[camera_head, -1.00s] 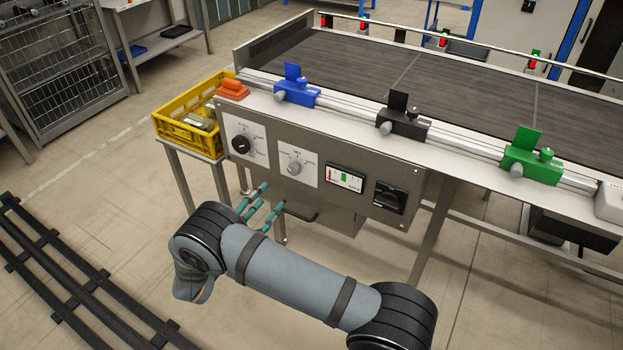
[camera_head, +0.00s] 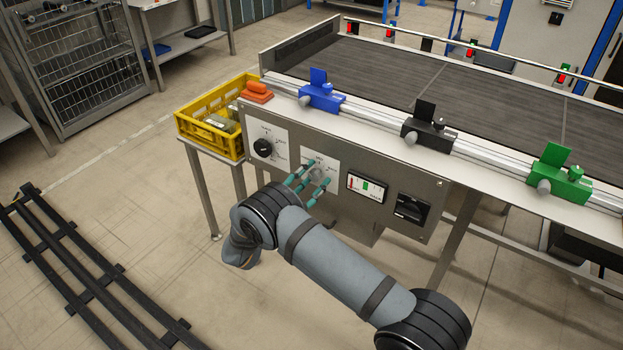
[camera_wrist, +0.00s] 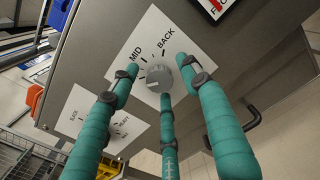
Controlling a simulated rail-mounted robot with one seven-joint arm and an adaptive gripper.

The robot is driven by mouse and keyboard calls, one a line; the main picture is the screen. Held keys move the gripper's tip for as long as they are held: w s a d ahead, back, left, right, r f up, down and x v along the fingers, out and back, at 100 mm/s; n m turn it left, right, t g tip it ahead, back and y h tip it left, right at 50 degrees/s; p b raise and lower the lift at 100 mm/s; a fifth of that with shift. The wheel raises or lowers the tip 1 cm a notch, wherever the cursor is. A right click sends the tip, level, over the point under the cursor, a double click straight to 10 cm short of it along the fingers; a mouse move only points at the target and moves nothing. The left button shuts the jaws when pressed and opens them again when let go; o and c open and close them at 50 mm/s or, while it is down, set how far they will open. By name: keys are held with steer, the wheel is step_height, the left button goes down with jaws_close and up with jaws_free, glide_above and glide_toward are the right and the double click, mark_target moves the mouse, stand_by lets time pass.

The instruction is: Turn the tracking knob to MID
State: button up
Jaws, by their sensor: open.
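The tracking knob (camera_wrist: 159,78) is a round grey knob on a white plate (camera_wrist: 172,38) with the labels MID and BACK. The direction of its pointer is too small to tell. In the head view, the knob (camera_head: 318,172) is partly behind the fingers. My gripper (camera_head: 308,183) has teal fingers and is open in front of this plate. In the wrist view, my gripper (camera_wrist: 160,78) has its three fingertips spread around the knob, two at the sides and one below. A gap shows around the knob, and I cannot tell how far the tips are from the panel.
A black knob (camera_head: 262,147) on another white plate is to the left. A small display (camera_head: 367,188) and a black switch (camera_head: 412,207) are to the right. A yellow crate (camera_head: 185,126) stands left of the panel. A dark handle (camera_wrist: 250,116) sticks out below the panel.

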steer(key=shift+c, duration=1.3)
steer(key=c, duration=0.9)
